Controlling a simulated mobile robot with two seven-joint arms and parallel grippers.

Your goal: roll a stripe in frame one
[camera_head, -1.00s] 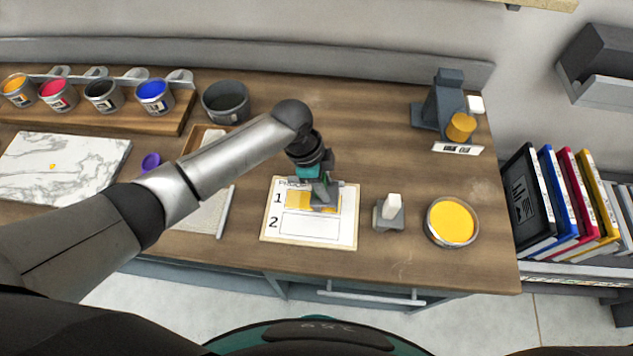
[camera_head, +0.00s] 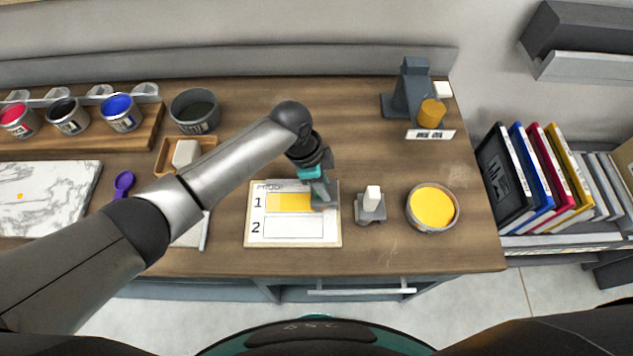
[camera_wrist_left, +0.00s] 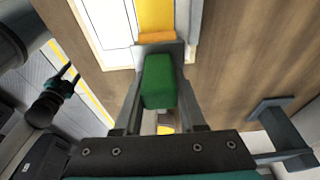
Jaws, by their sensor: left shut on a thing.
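My left gripper (camera_head: 324,193) is shut on the green handle (camera_wrist_left: 158,82) of a roller, over the right end of frame one on the proof card (camera_head: 256,236). The roller head (camera_wrist_left: 156,38) is at the right end of a yellow stripe (camera_head: 288,202), which fills most of frame one. Frame two (camera_head: 293,228) below it is blank. My gripper hides the stripe's right end in the head view. What looks like my right gripper (camera_wrist_left: 66,82) shows at the left of the left wrist view, too small to read its jaws.
A grey holder with a white block (camera_head: 371,205) stands just right of the card. An open yellow ink tin (camera_head: 432,208) is farther right. A grey stand (camera_head: 411,90) is at the back right. A marble slab (camera_head: 45,197) and ink cans (camera_head: 68,116) are at the left.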

